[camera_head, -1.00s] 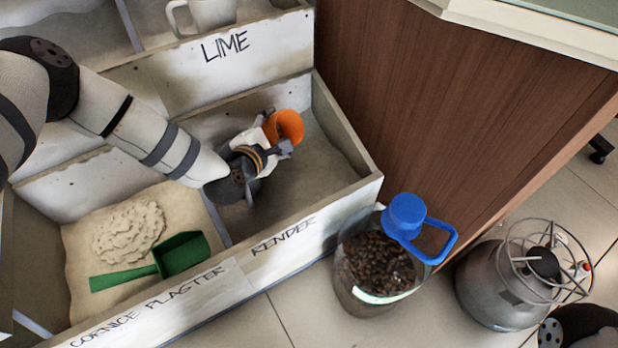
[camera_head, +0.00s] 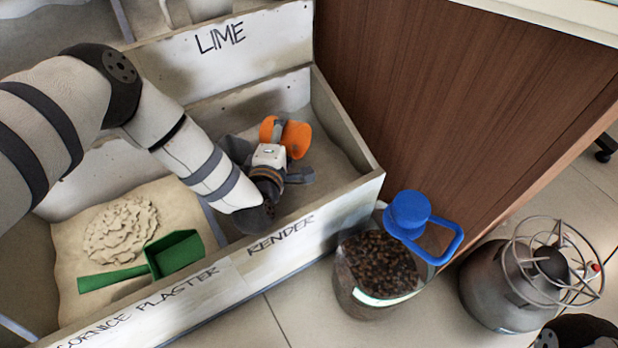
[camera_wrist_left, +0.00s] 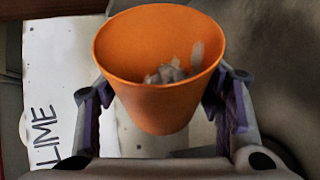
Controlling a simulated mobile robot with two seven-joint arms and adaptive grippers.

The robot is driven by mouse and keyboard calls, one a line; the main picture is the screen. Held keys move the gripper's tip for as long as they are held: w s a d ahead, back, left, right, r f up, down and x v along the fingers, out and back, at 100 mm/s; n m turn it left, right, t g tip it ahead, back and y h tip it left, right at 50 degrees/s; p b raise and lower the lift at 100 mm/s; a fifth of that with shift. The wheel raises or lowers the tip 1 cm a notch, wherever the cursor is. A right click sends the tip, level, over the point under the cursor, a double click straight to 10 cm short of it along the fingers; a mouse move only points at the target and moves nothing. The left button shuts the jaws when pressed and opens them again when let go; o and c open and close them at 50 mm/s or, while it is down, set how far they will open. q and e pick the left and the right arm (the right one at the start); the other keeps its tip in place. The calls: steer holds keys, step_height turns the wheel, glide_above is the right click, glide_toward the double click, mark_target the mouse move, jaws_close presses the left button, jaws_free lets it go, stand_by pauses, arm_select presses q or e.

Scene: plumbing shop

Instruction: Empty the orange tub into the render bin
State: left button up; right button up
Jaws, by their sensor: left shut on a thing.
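The orange tub (camera_head: 297,139) is over the back part of the render bin (camera_head: 325,178). My left gripper (camera_head: 284,143) is shut on the tub, with the fingers on its sides. In the left wrist view the tub (camera_wrist_left: 160,110) sits between the two fingers (camera_wrist_left: 165,100). Its mouth faces that camera, and a little grey lumpy stuff shows inside. In the head view the mouth is not clearly seen, and the exact tilt is hard to tell. My right gripper is not in view.
The cornice plaster bin, left of the render bin, holds pale powder (camera_head: 122,230) and a green scoop (camera_head: 172,254). The lime bin (camera_head: 222,40) is behind. A blue-handled clear container (camera_head: 375,265) and a grey gas bottle (camera_head: 500,285) stand on the floor at right, by a wooden counter (camera_head: 430,110).

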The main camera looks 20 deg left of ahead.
mark_target(294, 128)
arm_select(q)
steer(key=shift+f, duration=0.15)
steer(key=shift+d+f+m+b, duration=0.15)
steer(key=shift+d+m+b, duration=0.05)
steer(key=shift+m+b, duration=0.25)
steer(key=shift+s+d+r+m+t+y+p, duration=0.1)
steer(key=shift+d+r+m+t+y+p, duration=0.25)
steer(key=shift+m, duration=0.4)
steer(key=shift+d+r+m+t+y+p, duration=0.25)
steer(key=shift+d+m+t+y, duration=0.15)
steer(key=shift+m, duration=0.3)
stand_by(1.2)
steer(key=shift+s+d+r+m+t+p, duration=0.1)
steer(key=shift+d+r+m+t+p, duration=0.15)
steer(key=shift+r+m, duration=0.2)
steer(key=shift+w+d+r+m+t+p, duration=0.1)
steer(key=shift+r+m+p, duration=0.25)
steer(key=shift+r, duration=0.15)
steer(key=shift+s+d+r+m+t+p, duration=0.1)
steer(key=shift+d+r+m+t+p, duration=0.15)
steer(key=shift+r+m, duration=0.2)
stand_by(1.0)
